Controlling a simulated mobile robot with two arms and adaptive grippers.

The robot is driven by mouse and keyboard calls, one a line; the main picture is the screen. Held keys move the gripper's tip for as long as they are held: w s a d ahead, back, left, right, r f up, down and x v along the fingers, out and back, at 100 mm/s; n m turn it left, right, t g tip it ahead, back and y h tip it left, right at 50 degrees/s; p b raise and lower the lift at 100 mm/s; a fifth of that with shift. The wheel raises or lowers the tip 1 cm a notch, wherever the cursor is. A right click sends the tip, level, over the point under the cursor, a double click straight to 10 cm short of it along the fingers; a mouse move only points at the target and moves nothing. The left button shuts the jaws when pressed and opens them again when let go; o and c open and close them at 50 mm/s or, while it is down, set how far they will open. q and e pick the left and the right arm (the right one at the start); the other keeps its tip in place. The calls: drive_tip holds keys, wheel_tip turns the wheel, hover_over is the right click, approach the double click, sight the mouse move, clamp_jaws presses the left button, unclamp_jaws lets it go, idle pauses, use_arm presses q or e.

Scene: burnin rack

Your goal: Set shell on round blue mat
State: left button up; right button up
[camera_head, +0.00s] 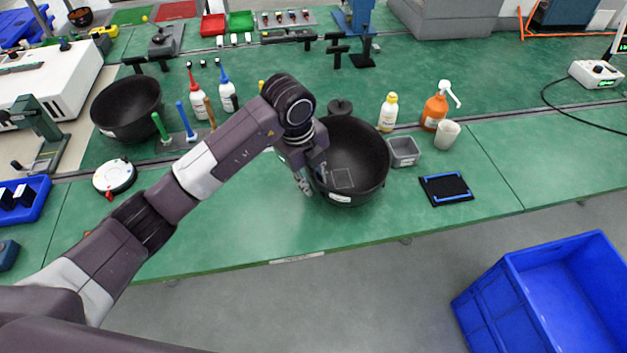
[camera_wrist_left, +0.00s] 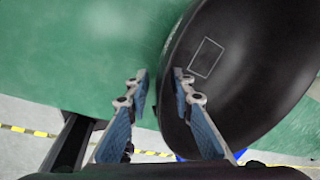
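A large black bowl-shaped shell (camera_head: 365,155) with a pale square outline inside stands on the green bench at mid-front. My left gripper (camera_head: 311,182) is at its left rim. In the left wrist view, the left gripper (camera_wrist_left: 160,88) is open, one finger outside over the green bench and the other over the shell's (camera_wrist_left: 245,75) dark inside. A gap shows between the fingers, with the rim edge between them. A second black shell (camera_head: 128,108) stands at the back left, apart from the gripper. I cannot make out a round blue mat. My right gripper is not in view.
A grey square bin (camera_head: 404,151), orange pump bottle (camera_head: 435,108), white cup (camera_head: 447,134) and black-blue tray (camera_head: 446,188) stand right of the shell. Bottles (camera_head: 197,104) and upright-handled tools stand left. A blue crate (camera_head: 545,300) is on the floor. The front bench strip is mostly clear.

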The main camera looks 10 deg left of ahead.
use_arm(q)
drive_tip(key=b+v, duration=0.2)
drive_tip(key=v, duration=0.9)
drive_tip(key=shift+r, duration=0.25)
drive_tip(key=shift+a, duration=0.1)
